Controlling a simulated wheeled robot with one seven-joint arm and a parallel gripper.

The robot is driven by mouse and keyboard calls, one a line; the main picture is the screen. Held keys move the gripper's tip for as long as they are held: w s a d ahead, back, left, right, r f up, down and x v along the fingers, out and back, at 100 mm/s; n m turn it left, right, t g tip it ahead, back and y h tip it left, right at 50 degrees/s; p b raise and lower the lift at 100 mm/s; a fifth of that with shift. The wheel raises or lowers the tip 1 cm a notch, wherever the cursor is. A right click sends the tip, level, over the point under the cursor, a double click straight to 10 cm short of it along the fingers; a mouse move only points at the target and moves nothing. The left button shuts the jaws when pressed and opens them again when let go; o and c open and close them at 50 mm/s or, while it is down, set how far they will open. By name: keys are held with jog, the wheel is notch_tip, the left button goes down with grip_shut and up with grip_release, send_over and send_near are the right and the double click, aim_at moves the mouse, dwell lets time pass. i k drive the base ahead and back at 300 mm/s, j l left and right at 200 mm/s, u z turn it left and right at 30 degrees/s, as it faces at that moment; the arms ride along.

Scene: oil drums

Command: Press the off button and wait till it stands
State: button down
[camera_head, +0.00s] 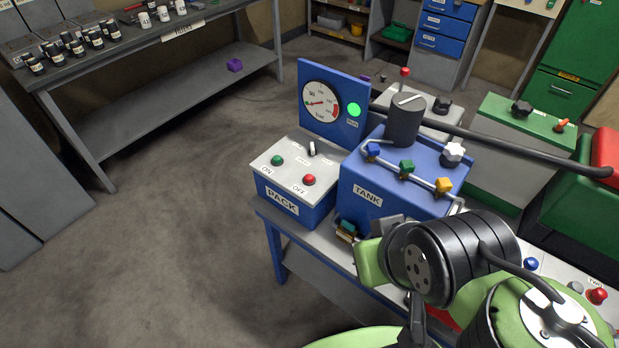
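My arm's end (392,240) is at the lower right, apart from the off button. Its fingers cannot be made out, and nothing covers the button.
The blue TANK box (368,195) with blue, green and yellow valve knobs and a dark cylinder stands right of PACK, close to my arm. A black hose (490,140) runs right. A small lever (312,148) rises behind the buttons. Open floor lies left.

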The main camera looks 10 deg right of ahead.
aim_at(308, 178)
jog(key=i+j, duration=0.4)
jog(key=j, duration=0.15)
jog(key=i+j, duration=0.4)
jog(key=j, duration=0.15)
